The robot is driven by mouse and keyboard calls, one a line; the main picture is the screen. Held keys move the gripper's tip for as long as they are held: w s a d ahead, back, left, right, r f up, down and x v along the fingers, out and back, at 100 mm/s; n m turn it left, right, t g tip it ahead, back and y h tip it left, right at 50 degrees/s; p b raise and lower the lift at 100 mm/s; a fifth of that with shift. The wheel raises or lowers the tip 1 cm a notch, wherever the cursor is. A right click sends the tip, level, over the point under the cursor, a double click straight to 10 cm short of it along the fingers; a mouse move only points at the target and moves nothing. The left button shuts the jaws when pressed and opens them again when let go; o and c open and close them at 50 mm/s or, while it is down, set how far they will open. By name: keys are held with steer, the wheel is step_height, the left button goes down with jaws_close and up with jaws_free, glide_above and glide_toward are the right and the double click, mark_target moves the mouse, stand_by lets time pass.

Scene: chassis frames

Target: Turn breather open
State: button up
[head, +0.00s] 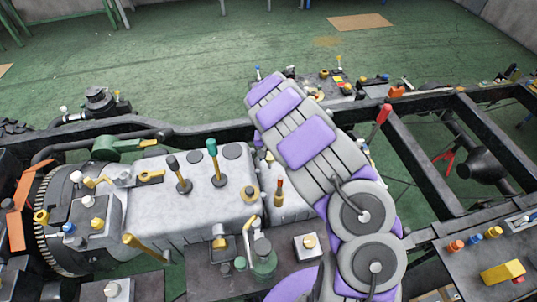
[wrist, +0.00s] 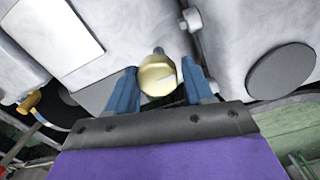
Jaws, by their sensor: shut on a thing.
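In the wrist view, a round brass-coloured cap (wrist: 157,76), which appears to be the breather, sits between the two blue fingers of my gripper (wrist: 160,84). The fingers are shut on its sides. A paler wedge shows on the cap's right side, and a dark stub stands just behind it. The cap is beside the pale grey casing (wrist: 237,28). In the head view, my purple and grey arm reaches over the chassis, and my fingers and the held cap cannot be made out. How far the cap is turned cannot be told.
In the head view, the pale gearbox casing (head: 185,208) carries levers with green (head: 212,148) and dark knobs. A red-handled lever (head: 382,115) stands right of my arm. Black frame rails (head: 425,165) run to the right. Green floor (head: 190,65) lies open beyond.

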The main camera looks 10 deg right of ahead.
steer(key=shift+d, duration=0.25)
steer(key=c, duration=0.3)
steer(key=shift+a, duration=0.15)
steer(key=shift+c, duration=0.2)
steer(key=shift+r+p, duration=0.15)
steer(key=shift+p, duration=0.15)
steer(key=n+p, duration=0.3)
steer(key=shift+n, duration=0.4)
steer(key=n+p, duration=0.4)
steer(key=shift+r, duration=0.1)
steer(key=n+p, duration=0.4)
steer(key=n, duration=0.1)
steer(key=shift+w+n, duration=0.1)
steer(key=shift+n, duration=0.3)
steer(key=shift+w+n+p, duration=0.15)
steer(key=shift+n+p, duration=0.6)
steer(key=shift+n, duration=1.25)
